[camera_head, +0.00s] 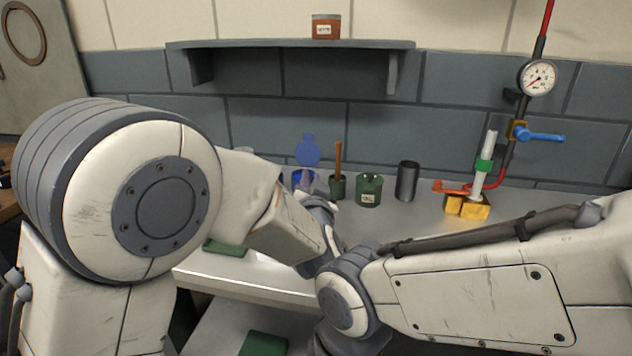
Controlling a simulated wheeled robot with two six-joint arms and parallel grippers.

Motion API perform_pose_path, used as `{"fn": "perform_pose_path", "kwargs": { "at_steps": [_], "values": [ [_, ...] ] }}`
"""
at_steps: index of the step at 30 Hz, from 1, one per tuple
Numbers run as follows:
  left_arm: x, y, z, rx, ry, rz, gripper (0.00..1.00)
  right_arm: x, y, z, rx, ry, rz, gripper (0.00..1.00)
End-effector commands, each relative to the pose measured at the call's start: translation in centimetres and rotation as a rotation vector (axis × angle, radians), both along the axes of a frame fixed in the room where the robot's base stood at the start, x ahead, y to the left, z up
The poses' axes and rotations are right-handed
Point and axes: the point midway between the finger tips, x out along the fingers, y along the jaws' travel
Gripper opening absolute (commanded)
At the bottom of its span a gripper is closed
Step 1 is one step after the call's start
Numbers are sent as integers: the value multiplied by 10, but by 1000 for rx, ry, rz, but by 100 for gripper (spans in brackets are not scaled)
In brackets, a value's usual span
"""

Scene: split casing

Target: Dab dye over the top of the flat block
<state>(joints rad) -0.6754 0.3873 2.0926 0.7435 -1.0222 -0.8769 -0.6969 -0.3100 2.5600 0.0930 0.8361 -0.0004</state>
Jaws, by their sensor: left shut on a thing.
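My left gripper (308,186) is at the back of the worktop, partly hidden by its own wrist. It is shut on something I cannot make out. Just behind it are a blue pot (297,176) and an upright round blue piece (307,150), perhaps its lid. I cannot tell whether the gripper touches the pot. A green flat block (226,248) lies near the front edge of the worktop, partly covered by my left arm. A second green flat piece (264,345) lies lower down, in front. My right arm crosses the lower right; its gripper does not show.
Right of the blue pot stand a green pot (337,189) with a brown stick, a labelled green jar (369,192) and a dark cylinder (407,181). Farther right, a yellow block (467,207) stands by a pipe with a gauge (538,77). A shelf (290,44) hangs above.

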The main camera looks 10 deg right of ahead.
Motion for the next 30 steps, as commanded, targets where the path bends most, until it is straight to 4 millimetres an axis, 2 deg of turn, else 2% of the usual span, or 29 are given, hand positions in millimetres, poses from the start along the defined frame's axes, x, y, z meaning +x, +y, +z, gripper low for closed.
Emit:
{"fn": "perform_pose_path", "kwargs": {
  "at_steps": [4,11,21,30],
  "values": [
    [5,14,1,0,-2,4,0,0,0,-3,0,0,0,0],
    [8,24,1,-1,0,1,0,0,0,-5,0,0,0,0],
    [16,50,0,-1,-2,1,0,0,0,-13,0,0,0,0],
    [17,53,-1,0,0,-1,0,0,0,-13,0,0,0,0]
  ]
}}
